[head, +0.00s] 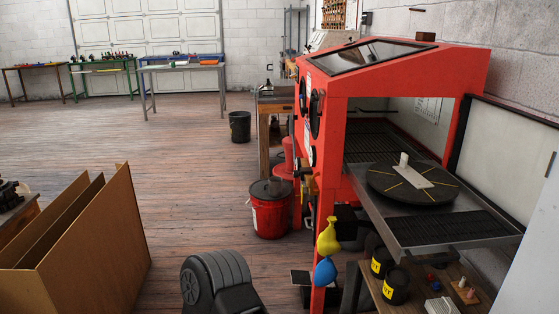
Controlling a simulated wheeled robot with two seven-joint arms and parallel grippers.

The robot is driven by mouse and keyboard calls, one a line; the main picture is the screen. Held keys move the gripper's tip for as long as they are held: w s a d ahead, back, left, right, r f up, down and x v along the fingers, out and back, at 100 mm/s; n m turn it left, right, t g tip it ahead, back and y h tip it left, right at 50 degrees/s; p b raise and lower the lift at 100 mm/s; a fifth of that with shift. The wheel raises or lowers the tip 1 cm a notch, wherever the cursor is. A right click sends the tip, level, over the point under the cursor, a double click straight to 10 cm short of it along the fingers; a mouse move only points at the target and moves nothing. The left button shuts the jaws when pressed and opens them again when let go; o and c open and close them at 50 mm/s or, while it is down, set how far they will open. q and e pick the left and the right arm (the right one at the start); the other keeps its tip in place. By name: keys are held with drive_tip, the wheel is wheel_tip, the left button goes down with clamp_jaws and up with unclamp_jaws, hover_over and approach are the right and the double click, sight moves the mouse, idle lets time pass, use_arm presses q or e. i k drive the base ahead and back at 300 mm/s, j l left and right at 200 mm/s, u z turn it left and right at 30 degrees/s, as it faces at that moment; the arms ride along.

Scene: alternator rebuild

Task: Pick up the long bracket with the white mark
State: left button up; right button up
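The turntable has yellow lines and stands on a metal tray that juts out of the cabinet's open side. Neither of my grippers is in view.
A low shelf with black tins (396,286) and small parts is under the tray. A red bucket (270,212) stands left of the cabinet. Brown panels (105,240) stand at lower left. A dark ribbed object (215,282) is at bottom centre. Open wooden floor (130,135) lies beyond.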

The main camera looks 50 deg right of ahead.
sight(419, 183)
drive_tip(key=z, duration=2.7)
drive_tip(key=i+j+z, duration=0.1)
drive_tip(key=z, duration=0.3)
drive_tip(key=j+z, duration=0.4)
drive_tip(key=i+j+z, duration=0.1)
drive_tip(key=z, duration=0.3)
drive_tip(key=j+z, duration=0.25)
drive_tip(key=j, duration=1)
drive_tip(key=j+z, duration=0.25)
drive_tip(key=j, duration=1)
drive_tip(key=k, duration=0.05)
